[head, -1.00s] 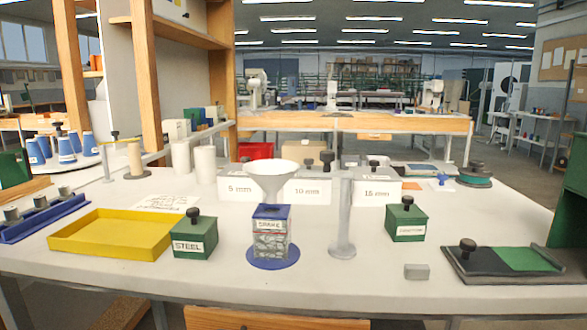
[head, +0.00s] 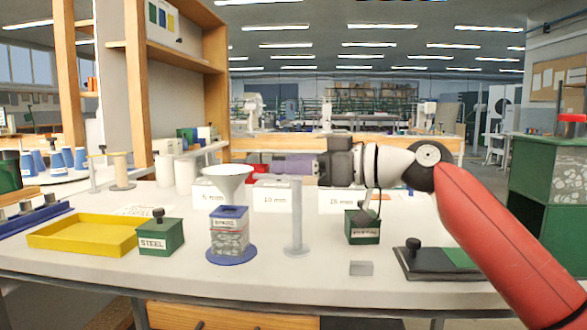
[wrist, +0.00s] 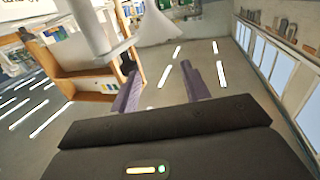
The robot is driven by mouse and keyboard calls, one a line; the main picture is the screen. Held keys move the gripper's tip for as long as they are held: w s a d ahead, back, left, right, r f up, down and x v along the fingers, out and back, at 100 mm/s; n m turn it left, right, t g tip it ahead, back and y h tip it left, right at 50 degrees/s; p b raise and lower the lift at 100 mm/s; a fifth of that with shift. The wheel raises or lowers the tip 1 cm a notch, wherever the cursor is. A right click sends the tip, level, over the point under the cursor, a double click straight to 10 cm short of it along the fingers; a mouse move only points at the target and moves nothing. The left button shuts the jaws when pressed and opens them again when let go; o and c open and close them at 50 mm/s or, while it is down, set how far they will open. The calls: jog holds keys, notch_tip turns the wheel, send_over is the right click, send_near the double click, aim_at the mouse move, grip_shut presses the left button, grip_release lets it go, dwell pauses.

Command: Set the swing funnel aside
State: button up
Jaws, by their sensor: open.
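The white swing funnel (head: 228,183) sits above the blue-topped clear box labelled SPARE (head: 229,232), which stands on a round blue base. A thin arm seems to join the funnel to the grey post (head: 295,225) on its right. My gripper (head: 318,170) is open and empty, pointing left just above and right of the post top, apart from the funnel cone. In the wrist view the two purple fingers of my gripper (wrist: 160,76) are spread. The pale funnel (wrist: 154,28) shows beyond them, with a grey cylinder, likely the post (wrist: 92,28), at upper left.
A yellow tray (head: 80,238) and a green STEEL box (head: 160,238) stand left. Another green box (head: 362,232) stands under my arm. A small grey block (head: 361,268) and a dark plate (head: 425,265) lie at front right. White bins (head: 272,197) stand behind.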

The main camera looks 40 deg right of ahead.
jog(key=shift+t, duration=0.3)
jog(key=w, duration=0.2)
jog(key=w+d, duration=0.1)
jog(key=w, duration=0.5)
jog(key=shift+w+d+f+p, duration=0.1)
jog(key=shift+w+d+p, duration=0.05)
jog(key=shift+w+p, duration=0.15)
grip_shut()
